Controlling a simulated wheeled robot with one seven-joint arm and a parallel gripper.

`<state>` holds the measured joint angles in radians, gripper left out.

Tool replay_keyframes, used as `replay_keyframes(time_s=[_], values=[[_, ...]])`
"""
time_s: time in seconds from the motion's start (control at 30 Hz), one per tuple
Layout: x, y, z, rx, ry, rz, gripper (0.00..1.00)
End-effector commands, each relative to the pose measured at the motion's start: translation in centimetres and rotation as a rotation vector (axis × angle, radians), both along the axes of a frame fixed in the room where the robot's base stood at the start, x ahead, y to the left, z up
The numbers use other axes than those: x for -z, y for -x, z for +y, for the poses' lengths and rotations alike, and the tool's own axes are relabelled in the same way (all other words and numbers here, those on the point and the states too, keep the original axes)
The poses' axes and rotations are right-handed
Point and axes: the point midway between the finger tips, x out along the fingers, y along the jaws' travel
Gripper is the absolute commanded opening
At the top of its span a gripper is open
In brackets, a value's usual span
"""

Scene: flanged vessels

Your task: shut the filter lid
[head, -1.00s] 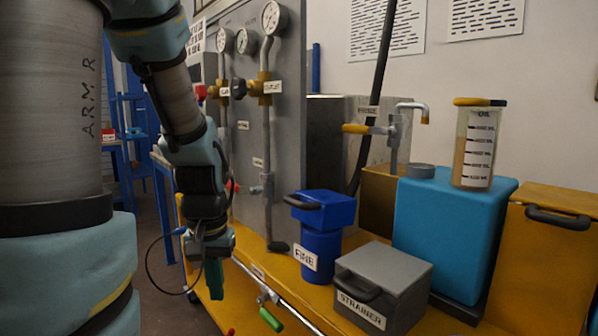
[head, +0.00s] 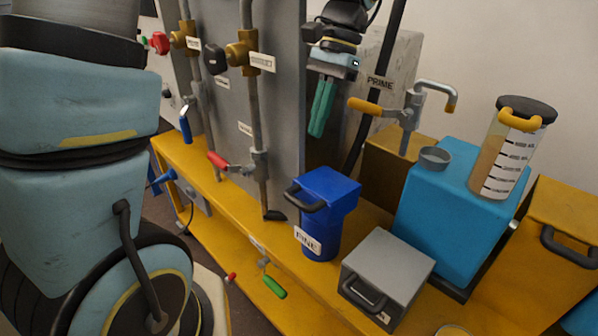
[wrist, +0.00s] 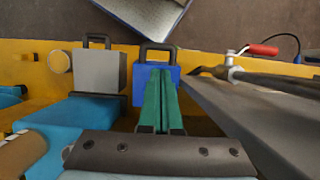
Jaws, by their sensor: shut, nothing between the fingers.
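My gripper (head: 318,132) is shut and empty, its green fingers pointing down, above the blue vessel labelled FINE (head: 321,243). The vessel's blocky blue lid (head: 329,188) has a dark handle on its left side and sits on the body; I cannot tell whether it is fully shut. In the wrist view, my green fingers (wrist: 161,78) overlap the blue lid (wrist: 143,76), with its handle just beyond; I see no contact. The grey strainer box (head: 388,268), with a dark front handle, stands right of the blue vessel. No label reads filter.
A grey panel (head: 283,130) with pipes and valves stands left of my gripper. A bright blue block (head: 455,215) bears a measuring jar (head: 503,150). A tap (head: 408,112) stands behind. The yellow bench top (head: 240,215) has some bare room left of the blue vessel.

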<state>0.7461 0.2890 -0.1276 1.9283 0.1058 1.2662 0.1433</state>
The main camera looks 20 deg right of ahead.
Motion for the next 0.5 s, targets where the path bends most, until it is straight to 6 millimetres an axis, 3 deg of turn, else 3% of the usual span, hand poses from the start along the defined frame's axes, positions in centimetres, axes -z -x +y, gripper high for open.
replay_keyframes(time_s=[0.5], values=[[9.3, 1.7, 3.1, -0.003, -0.003, 0.003, 0.0]])
